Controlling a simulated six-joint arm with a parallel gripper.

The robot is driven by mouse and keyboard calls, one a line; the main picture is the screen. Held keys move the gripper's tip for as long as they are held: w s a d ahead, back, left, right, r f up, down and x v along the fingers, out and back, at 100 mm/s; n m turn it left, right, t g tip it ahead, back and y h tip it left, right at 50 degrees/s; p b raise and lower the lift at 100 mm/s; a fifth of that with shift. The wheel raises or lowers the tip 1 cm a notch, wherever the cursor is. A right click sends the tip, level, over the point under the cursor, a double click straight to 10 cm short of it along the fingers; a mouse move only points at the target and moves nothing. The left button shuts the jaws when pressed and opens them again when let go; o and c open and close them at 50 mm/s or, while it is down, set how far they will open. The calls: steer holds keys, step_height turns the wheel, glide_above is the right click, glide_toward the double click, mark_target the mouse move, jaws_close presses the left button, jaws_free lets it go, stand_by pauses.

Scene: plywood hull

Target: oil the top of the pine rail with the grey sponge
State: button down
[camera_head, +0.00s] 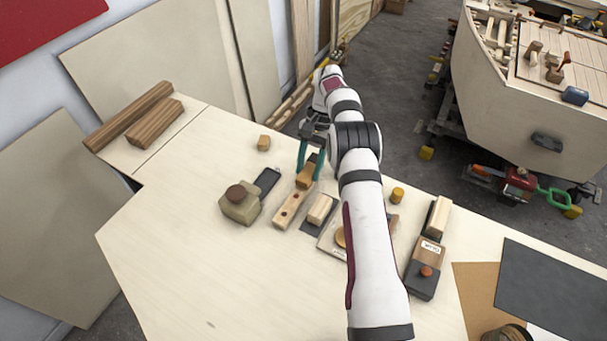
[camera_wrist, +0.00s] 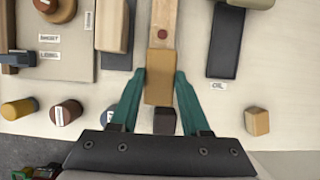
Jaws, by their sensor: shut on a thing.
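The pine rail (camera_head: 289,209) is a pale strip with red dots, lying flat on the bench. It also shows in the wrist view (camera_wrist: 163,20). My gripper (camera_head: 309,166) is over the rail's far end. In the wrist view its teal fingers (camera_wrist: 160,76) are shut on a brown block (camera_wrist: 160,88), which is in line with the rail. Whether the block touches the rail is unclear. A small dark grey block (camera_wrist: 164,121) shows between the fingers closer to my wrist; I cannot tell if it is the sponge or part of the brown block.
An olive block with a brown knob (camera_head: 239,208) stands left of the rail. A wooden block on a dark pad (camera_head: 320,209) lies to its right. A small wooden cube (camera_head: 264,143) stands farther back. The bench's left front is clear.

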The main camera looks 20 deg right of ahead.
steer(key=shift+w+d+r, duration=0.25)
steer(key=shift+w+d, duration=0.05)
steer(key=shift+d, duration=0.05)
steer(key=shift+s+a+f, duration=0.25)
steer(key=shift+s+a, duration=0.3)
steer(key=shift+a, duration=0.05)
steer(key=shift+s+a+f, duration=0.25)
steer(key=shift+s+a, duration=5.05)
steer(key=shift+s, duration=0.05)
step_height(320, 180, up, 8)
steer(key=shift+w+d, duration=0.1)
